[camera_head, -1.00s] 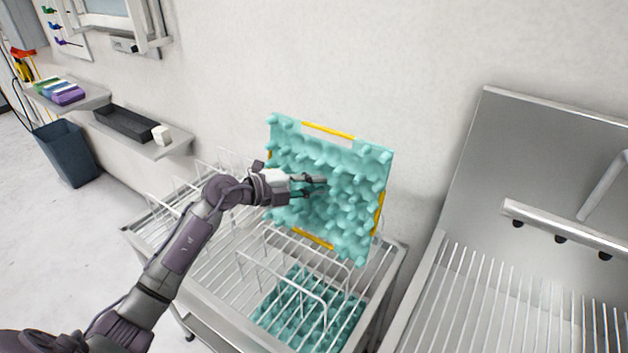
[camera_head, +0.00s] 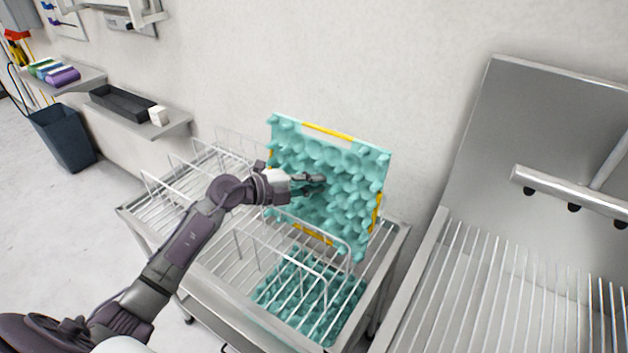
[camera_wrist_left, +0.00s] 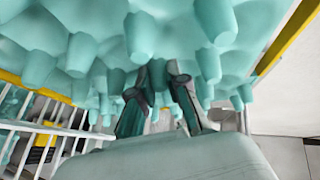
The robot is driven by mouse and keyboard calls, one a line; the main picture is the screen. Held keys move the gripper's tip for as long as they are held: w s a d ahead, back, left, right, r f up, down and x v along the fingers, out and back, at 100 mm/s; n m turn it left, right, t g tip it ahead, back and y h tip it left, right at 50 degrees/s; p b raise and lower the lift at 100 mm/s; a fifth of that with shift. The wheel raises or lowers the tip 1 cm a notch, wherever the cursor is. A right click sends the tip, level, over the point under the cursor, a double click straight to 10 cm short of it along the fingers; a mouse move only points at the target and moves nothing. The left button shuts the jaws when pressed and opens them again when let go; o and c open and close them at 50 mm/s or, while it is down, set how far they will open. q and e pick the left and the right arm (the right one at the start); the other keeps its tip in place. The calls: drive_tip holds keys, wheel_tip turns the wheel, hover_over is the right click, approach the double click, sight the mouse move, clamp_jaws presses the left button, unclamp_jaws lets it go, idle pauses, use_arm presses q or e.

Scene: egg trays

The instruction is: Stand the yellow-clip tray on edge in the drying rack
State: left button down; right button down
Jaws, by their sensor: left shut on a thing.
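The yellow-clip tray (camera_head: 345,160) is a teal egg tray with yellow clips along its edges. It stands nearly upright over the right part of the drying rack (camera_head: 215,248), its knobbly face toward me. My left gripper (camera_head: 318,184) is shut on the tray at the middle of that face. In the left wrist view the fingers (camera_wrist_left: 158,98) sit among the teal knobs of the tray (camera_wrist_left: 100,40). The tray's lower edge is near the rack's wire loops; I cannot tell whether it rests on the wires. My right gripper is not in view.
Another teal tray (camera_head: 305,300) lies flat below the rack's wires at the front right. Wire dividers (camera_head: 160,190) stand up along the rack. A steel sink unit (camera_head: 530,130) is close on the right. A wall shelf (camera_head: 165,128) and dark bin (camera_head: 62,135) are at the left.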

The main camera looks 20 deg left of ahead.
use_arm(q)
drive_tip(key=shift+f, duration=0.2)
drive_tip(key=c, duration=1.1)
unclamp_jaws()
drive_tip(key=shift+p+v, duration=1.3)
drive_tip(key=shift+v, duration=2.7)
